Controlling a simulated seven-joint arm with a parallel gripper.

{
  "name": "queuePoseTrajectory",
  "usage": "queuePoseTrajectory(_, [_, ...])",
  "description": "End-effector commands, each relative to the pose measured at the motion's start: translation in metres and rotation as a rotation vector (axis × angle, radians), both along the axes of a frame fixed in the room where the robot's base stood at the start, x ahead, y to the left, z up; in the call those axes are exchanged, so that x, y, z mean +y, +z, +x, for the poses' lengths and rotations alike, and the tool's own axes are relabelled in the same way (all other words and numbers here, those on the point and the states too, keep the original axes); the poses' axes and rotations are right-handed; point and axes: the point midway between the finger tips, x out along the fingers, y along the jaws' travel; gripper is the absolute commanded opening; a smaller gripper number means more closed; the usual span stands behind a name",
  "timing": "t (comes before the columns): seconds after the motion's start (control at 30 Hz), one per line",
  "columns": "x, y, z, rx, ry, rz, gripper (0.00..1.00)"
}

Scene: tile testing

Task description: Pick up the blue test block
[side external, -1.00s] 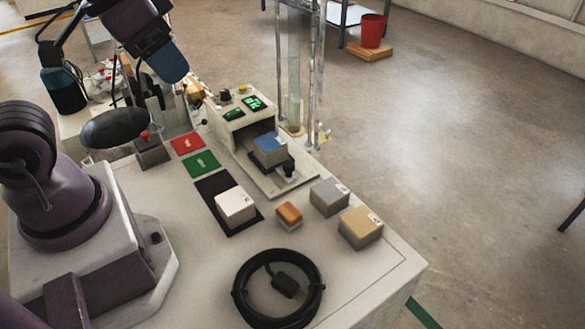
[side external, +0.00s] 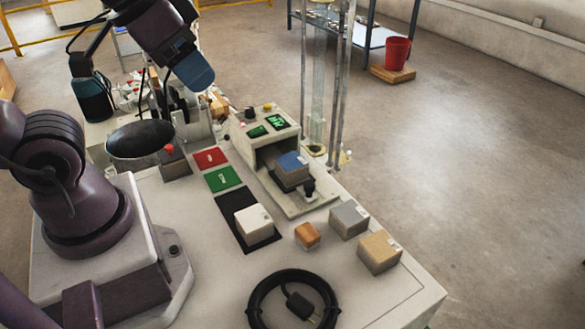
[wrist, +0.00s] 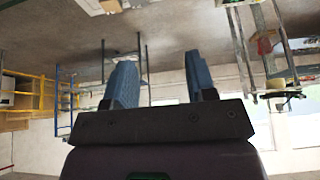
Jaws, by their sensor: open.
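The blue-topped test block (side external: 292,164), grey on its sides, sits in the open bay of the small testing machine (side external: 268,128) in the side external view. My gripper (side external: 195,72) is up and to the left of it, well apart, with its blue fingers above the back of the bench. In the wrist view my gripper (wrist: 160,75) shows its two blue fingers spread with nothing between them. The wrist view looks out over the room, and I cannot make out the block there.
A white block (side external: 254,222) stands on a black mat (side external: 229,205). Orange (side external: 307,235), grey (side external: 349,218) and tan (side external: 379,252) blocks stand nearby. A coiled black cable (side external: 262,300) lies in front. A dark round pan (side external: 140,140) and clear column (side external: 318,90) rise near the machine.

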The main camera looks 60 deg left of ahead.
Motion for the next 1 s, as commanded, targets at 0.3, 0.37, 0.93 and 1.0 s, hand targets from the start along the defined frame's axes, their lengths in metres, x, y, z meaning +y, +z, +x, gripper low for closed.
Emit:
queuePoseTrajectory(0.3, [0.0,0.0,0.0,0.0,0.0,0.0,0.51])
queuePoseTrajectory(0.37, [0.0,0.0,0.0,0.0,0.0,0.0,0.51])
queuePoseTrajectory(0.93, [-0.001,-0.004,0.001,0.018,-0.002,0.0,0.94])
queuePoseTrajectory(1.0, [0.0,-0.012,0.004,0.061,-0.003,-0.002,0.94])
